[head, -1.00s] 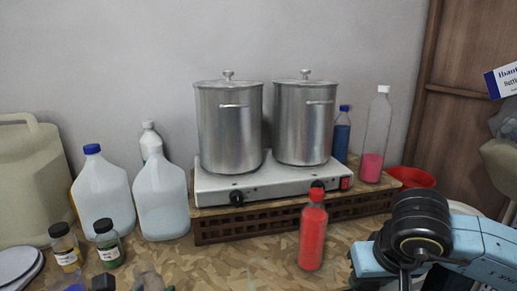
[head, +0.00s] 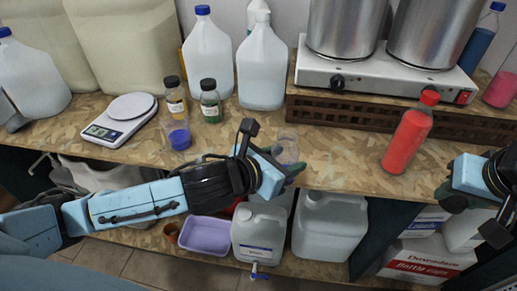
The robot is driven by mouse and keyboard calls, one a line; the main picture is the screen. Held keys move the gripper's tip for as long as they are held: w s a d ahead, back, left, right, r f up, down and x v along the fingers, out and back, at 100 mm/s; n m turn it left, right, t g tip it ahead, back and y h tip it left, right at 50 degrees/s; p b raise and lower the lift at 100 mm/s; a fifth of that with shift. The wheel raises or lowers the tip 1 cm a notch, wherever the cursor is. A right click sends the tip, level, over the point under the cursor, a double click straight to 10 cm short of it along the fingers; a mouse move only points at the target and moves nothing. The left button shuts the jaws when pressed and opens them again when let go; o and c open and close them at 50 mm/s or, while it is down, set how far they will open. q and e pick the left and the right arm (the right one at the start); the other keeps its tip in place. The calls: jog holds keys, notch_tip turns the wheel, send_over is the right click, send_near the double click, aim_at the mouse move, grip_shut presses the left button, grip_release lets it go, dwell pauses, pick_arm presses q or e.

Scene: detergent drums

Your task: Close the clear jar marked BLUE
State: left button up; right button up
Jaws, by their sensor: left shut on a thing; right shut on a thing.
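A small clear jar (head: 288,144) shows at the fingers of my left gripper (head: 288,172), over the front edge of the bench. The gripper is shut on it; its label cannot be read from here. A small clear container with blue contents (head: 180,137) stands on the bench to the left, apart from both grippers. My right gripper (head: 451,196) is at the right edge, in front of the bench and to the right of the red bottle. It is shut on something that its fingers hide. No loose lid can be made out.
A red bottle (head: 407,138) stands near the front edge, between the grippers. Two dark-capped small bottles (head: 176,103) (head: 210,106), a scale (head: 120,121) and white jugs (head: 209,60) stand at left. The hot plate (head: 382,79) carries steel pots.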

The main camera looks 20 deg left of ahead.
pick_arm(q)
jog(key=d+m+g+h, duration=0.1)
jog(key=d+m+h, duration=0.2)
jog(key=d, duration=0.3)
jog(key=shift+r+g, duration=0.2)
jog(key=shift+g, duration=0.2)
pick_arm(e)
jog(key=a+r+n, duration=0.1)
jog(key=a+r, duration=0.3)
jog(key=a, duration=0.4)
jog(key=a+r+n+y, duration=0.1)
jog(key=a+r, duration=0.3)
jog(key=a, duration=0.5)
jog(key=a+r+n+y, duration=0.1)
jog(key=a+r+n, duration=0.2)
jog(key=a, duration=0.5)
jog(key=shift+s+a+r, duration=0.15)
jog(key=shift+s+r, duration=0.15)
jog(key=shift+r, duration=0.45)
jog(key=shift+f, duration=0.1)
jog(key=shift+f, duration=1.9)
jog(key=shift+g, duration=0.3)
